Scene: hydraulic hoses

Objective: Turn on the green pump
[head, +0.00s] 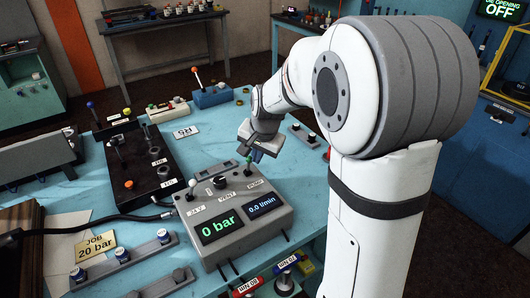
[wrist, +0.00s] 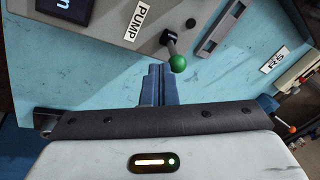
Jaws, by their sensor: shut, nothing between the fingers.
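The pump lever with a green ball knob (head: 249,161) stands on the grey control box (head: 270,228), by the PUMP label. In the wrist view the green knob (wrist: 178,64) sits on a short dark stem that leans toward my fingers. My gripper (head: 257,155) is shut and empty, its blue fingers close beside the knob. In the wrist view my shut fingers (wrist: 159,75) point at the box, just left of the knob; I cannot tell whether they touch it. The box's green display (head: 221,228) reads 0 bar and its blue display (head: 262,205) reads 0.0 l/min.
A white-knobbed lever (head: 192,184) and a black VENT knob (head: 219,182) share the box. A dark valve block (head: 140,165) with levers and a hose stands left. A job card (head: 95,246) reads 20 bar. An orange-tipped lever (head: 196,75) stands farther back on the blue table.

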